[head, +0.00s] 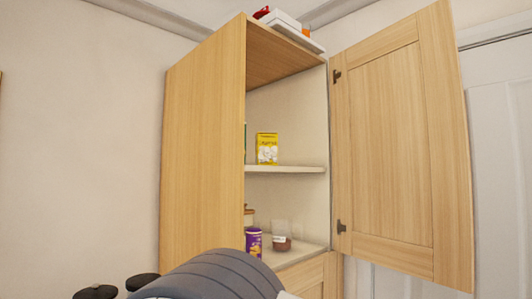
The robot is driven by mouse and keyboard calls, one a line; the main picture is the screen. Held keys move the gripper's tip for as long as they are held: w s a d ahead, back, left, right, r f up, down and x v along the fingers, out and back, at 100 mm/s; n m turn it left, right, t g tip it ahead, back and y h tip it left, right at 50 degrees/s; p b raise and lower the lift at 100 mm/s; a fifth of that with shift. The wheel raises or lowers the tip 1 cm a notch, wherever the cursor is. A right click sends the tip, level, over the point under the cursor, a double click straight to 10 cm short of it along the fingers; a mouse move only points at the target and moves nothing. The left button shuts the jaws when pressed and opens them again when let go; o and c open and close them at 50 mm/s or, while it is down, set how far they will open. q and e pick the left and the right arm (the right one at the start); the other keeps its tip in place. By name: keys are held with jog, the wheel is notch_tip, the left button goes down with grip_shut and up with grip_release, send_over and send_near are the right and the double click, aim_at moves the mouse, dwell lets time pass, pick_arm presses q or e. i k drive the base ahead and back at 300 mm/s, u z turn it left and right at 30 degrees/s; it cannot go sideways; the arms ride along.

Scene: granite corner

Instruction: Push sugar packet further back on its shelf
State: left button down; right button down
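A small yellow packet with a white picture on its front (267,149), which I take to be the sugar packet, stands upright on the upper shelf (285,169) of an open wooden wall cabinet (203,150). Its label is too small to read. It stands near the cabinet's left side panel, which hides part of the shelf. I cannot tell exactly how far it is from the shelf's front edge. Neither of my grippers is in view. A grey rounded part of my own body shows at the bottom and touches nothing on the shelf.
The cabinet door (402,147) stands wide open on the right. On the lower shelf are a purple can (253,242) and a clear container with brown contents (282,243). Another item is partly hidden behind the side panel. White and red items (287,26) lie on top.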

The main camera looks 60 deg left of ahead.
aim_at(266, 143)
jog(key=u, duration=1)
jog(key=i, duration=0.1)
jog(key=z, duration=0.2)
